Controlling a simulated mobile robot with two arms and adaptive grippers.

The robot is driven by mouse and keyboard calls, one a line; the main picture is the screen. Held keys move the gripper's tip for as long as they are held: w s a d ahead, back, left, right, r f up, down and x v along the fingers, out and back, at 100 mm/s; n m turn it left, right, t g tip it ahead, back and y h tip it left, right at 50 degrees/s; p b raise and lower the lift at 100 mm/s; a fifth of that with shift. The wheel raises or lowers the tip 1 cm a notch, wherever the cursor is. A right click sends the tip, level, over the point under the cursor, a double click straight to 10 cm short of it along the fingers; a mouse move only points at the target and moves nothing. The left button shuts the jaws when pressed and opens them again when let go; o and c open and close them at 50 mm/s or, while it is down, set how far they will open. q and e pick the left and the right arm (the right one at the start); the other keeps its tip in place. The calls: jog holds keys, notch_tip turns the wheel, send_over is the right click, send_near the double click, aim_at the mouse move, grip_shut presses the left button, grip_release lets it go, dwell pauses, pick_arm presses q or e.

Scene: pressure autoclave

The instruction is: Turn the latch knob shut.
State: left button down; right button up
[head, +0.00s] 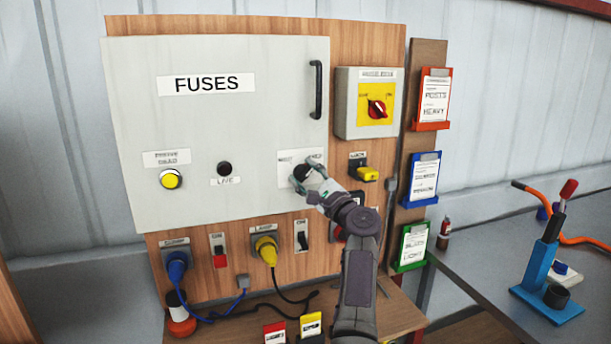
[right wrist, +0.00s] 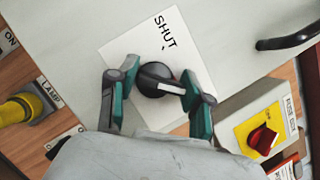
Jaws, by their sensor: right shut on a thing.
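The latch knob (right wrist: 154,80) is a round black knob with a pale bar across it, set on a white label plate (right wrist: 118,48) marked SHUT. In the head view the knob (head: 301,173) sits at the lower right of the grey fuse cabinet door (head: 240,130), partly hidden by my gripper. My right gripper (head: 311,182) is at the knob, and in the right wrist view its fingers (right wrist: 156,88) are closed on it from both sides. The label's other word is too small to read in the head view. My left gripper is not in view.
A black door handle (head: 316,90) is above the knob. Yellow (head: 266,250) and blue (head: 177,266) plugs are below the door. A bench (head: 480,270) with a blue tool stands at right.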

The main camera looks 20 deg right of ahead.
jog(key=n, duration=0.2)
jog(key=n+g, duration=0.1)
jog(key=n, duration=0.1)
jog(key=shift+r+g+y, duration=0.1)
jog(key=shift+g+y, duration=0.2)
jog(key=shift+y, duration=0.1)
jog(key=n+g+p, duration=0.1)
jog(key=n+g, duration=0.1)
jog(key=n, duration=0.3)
jog(key=shift+r, duration=0.1)
jog(key=n+p, duration=0.1)
jog(key=n, duration=0.1)
jog(key=n+g+h+p, duration=0.1)
jog(key=n+p, duration=0.1)
jog(key=shift+a+n+g, duration=0.15)
jog(key=shift+n+g, duration=0.15)
jog(key=shift+n, duration=0.1)
jog(key=shift+a+n+g+h+p, duration=0.1)
jog(key=shift+n+g+h+p, duration=0.3)
jog(key=shift+n+h+p, duration=0.8)
jog(key=shift+f+n+y, duration=0.25)
jog(key=shift+n+y, duration=0.05)
jog(key=shift+n, duration=0.2)
jog(key=o, duration=1.1)
